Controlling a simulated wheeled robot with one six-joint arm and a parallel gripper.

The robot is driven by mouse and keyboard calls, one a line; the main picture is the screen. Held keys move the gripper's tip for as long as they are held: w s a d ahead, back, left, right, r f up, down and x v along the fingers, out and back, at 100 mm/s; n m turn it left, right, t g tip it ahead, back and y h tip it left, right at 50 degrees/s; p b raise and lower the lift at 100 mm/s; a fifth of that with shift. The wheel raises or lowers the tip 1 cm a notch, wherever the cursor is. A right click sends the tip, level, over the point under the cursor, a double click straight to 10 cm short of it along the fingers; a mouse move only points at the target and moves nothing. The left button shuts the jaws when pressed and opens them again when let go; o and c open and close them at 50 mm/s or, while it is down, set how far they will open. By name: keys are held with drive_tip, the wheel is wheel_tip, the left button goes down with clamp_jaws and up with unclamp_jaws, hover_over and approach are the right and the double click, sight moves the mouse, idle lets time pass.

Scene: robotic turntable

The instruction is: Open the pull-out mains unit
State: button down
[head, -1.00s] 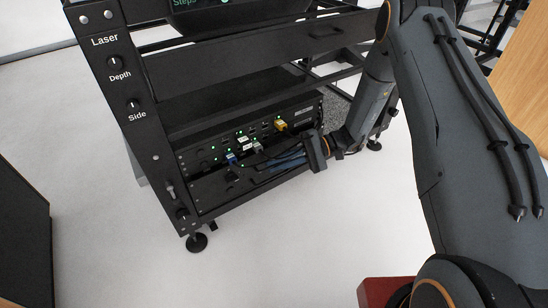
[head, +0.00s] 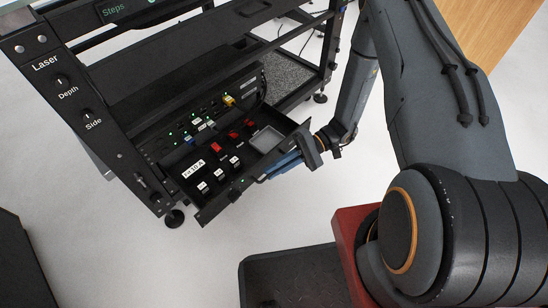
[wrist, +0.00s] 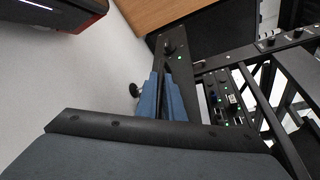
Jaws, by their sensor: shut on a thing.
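The pull-out mains unit (head: 213,206) is a black drawer low in the rack, and it stands out from the rack front. Inside show red switches, white-labelled black modules, a label strip and a grey square tray. My gripper (head: 264,176) has blue fingers and is shut at the drawer's front, at the right half of its face. The handle itself is hidden by the fingers. In the wrist view the blue fingers (wrist: 162,92) close against the black front panel (wrist: 178,65).
Above the drawer is a panel with green lights and a yellow plug (head: 229,100). A dark box (head: 25,260) stands at lower left. White floor is clear before the drawer.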

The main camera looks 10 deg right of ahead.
drive_tip(key=shift+s+d+r, duration=0.1)
drive_tip(key=shift+d, duration=0.05)
drive_tip(key=c, duration=2.2)
unclamp_jaws()
drive_tip(key=shift+d, duration=0.1)
drive_tip(key=p+v, duration=0.1)
drive_tip(key=v, duration=0.6)
drive_tip(key=shift+d, duration=0.3)
drive_tip(key=shift+r, duration=0.15)
